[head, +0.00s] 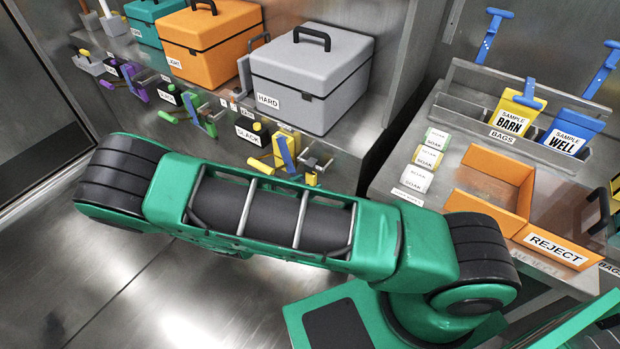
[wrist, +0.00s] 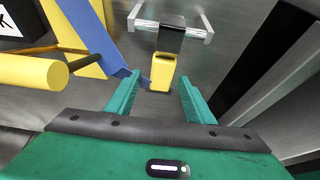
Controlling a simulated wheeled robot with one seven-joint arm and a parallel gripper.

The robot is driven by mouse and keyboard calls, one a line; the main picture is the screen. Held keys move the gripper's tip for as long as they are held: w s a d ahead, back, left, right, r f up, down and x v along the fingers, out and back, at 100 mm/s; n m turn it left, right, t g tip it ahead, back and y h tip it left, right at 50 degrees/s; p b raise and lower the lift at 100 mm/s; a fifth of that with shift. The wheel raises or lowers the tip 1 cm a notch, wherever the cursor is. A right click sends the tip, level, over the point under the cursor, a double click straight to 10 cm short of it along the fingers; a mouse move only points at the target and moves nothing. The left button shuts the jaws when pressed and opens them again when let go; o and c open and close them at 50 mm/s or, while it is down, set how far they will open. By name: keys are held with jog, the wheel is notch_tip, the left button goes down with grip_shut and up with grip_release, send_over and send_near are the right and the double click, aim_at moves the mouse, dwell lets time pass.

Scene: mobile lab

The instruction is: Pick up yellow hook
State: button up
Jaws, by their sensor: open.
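A short yellow piece (wrist: 162,72) with a black band and a silver crossbar (wrist: 172,28) is in the wrist view. It looks like the yellow hook, though its full shape cannot be told. In the head view it seems to be the small yellow piece (head: 312,178) below a silver bar at the shelf front. My gripper (wrist: 160,80) is open and empty, its green fingers on either side of the yellow piece's lower part in the picture. Whether they touch it cannot be told.
A yellow bar (wrist: 35,71) and a blue strip (wrist: 85,30) are close on the left in the wrist view. A dark upright edge stands on the right. A grey HARD case (head: 310,75) sits on the shelf above. An orange REJECT tray (head: 548,245) is right.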

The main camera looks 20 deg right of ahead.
aim_at(309, 183)
jog(key=shift+x, duration=1.6)
grip_shut()
